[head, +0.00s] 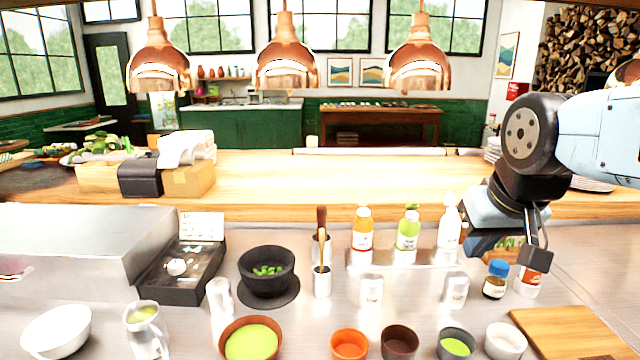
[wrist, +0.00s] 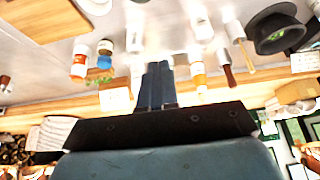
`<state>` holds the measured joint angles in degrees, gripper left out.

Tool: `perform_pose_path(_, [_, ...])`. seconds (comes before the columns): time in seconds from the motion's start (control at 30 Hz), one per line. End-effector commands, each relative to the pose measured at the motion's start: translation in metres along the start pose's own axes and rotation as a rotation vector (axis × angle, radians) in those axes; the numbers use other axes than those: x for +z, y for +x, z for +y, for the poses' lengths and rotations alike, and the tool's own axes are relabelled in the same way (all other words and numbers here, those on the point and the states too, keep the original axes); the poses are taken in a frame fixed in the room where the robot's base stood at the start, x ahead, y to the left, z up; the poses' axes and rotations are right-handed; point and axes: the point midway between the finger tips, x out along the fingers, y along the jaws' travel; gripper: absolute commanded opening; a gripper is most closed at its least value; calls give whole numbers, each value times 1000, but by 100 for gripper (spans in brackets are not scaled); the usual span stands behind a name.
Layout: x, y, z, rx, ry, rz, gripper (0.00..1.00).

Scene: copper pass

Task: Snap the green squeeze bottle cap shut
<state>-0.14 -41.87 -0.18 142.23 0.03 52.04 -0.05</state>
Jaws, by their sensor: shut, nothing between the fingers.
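The green squeeze bottle (head: 408,234) stands upright on the steel counter, between an orange bottle (head: 362,232) and a white bottle (head: 449,228). Its small green cap (head: 411,207) shows at the top; its lid angle is too small to tell surely. My gripper (head: 475,247) hangs to the right of the bottles, apart from the green one. In the wrist view my gripper (wrist: 156,85) has its fingers together, with nothing between them. There the orange bottle (wrist: 198,75) is right of the fingers, and the green bottle is largely hidden behind them.
A blue-capped jar (head: 495,280) and a red-labelled bottle (head: 528,281) stand below my gripper. Small steel cups (head: 371,290) and several bowls (head: 349,345) line the front. A cutting board (head: 572,332) lies front right. A utensil holder (head: 322,280) stands left of the bottles.

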Motion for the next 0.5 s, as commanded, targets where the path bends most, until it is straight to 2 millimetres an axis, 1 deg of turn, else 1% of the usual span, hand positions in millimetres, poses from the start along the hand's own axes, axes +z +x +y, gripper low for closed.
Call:
perform_pose_path(0.03, [4,0,0,2,0,7,2])
perform_pose_path(0.1, [5,0,0,2,0,8,9])
perform_pose_path(0.17, [2,-1,0,0,0,4,14])
perform_pose_path(0.23, [-7,-2,0,-5,0,-11,21])
perform_pose_path(0.37, [-37,-7,2,-18,3,-54,34])
perform_pose_path(0.47, [-64,-10,4,-28,5,-91,43])
perform_pose_path(0.5, [-75,-10,5,-31,6,-108,45])
